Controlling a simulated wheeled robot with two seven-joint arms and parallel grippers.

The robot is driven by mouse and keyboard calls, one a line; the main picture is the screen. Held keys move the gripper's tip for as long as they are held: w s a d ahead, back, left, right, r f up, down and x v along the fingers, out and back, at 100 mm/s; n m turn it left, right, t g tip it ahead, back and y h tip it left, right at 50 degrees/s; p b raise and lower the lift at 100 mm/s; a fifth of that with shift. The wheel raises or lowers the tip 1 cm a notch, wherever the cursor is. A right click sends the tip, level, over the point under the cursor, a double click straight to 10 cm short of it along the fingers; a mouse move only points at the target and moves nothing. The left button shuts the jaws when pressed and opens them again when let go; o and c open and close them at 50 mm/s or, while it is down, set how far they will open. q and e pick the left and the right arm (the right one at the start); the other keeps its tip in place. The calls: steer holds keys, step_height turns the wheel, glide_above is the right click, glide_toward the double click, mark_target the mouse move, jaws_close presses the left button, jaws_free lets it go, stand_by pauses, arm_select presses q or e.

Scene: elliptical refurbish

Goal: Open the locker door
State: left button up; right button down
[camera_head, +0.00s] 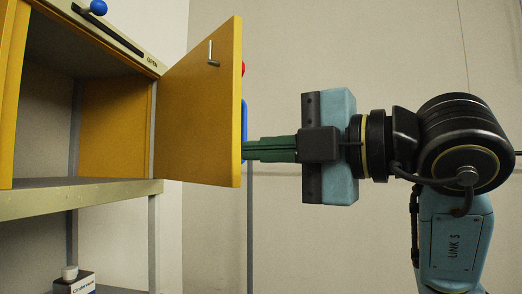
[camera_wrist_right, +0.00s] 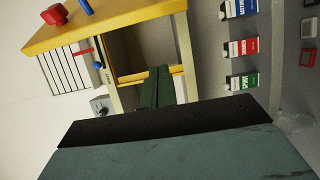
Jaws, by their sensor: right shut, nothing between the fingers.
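The locker (camera_head: 75,35) is at the left of the head view, with its yellow door (camera_head: 190,115) standing open, swung out to the right. A small metal peg (camera_head: 212,55) is on the door's visible face. Part of a blue handle (camera_head: 244,118) shows past its free edge. My right gripper (camera_head: 250,150) is right of that edge, its green fingers shut and empty. Its tips overlap the blue handle in view; I cannot tell if they touch. In the wrist view the shut fingers (camera_wrist_right: 158,75) point toward the yellow door (camera_wrist_right: 110,28), with a red knob (camera_wrist_right: 54,14) and blue handle (camera_wrist_right: 85,6). My left gripper is not in view.
A blue ball knob (camera_head: 98,7) sits by a dark slot on the locker's top strip, marked OPEN. A shelf edge (camera_head: 80,198) runs below the locker. A small box (camera_head: 75,284) stands lower. Several labelled boxes (camera_wrist_right: 240,48) show right in the wrist view.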

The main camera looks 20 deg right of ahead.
mark_target(238, 153)
steer(key=w, duration=0.2)
steer(key=w+a+p, duration=0.1)
steer(key=w, duration=0.2)
steer(key=w+p, duration=0.1)
steer(key=w, duration=0.1)
steer(key=shift+w+a, duration=0.3)
steer(key=shift+d, duration=0.5)
steer(key=shift+w, duration=0.1)
steer(key=shift+a, duration=0.1)
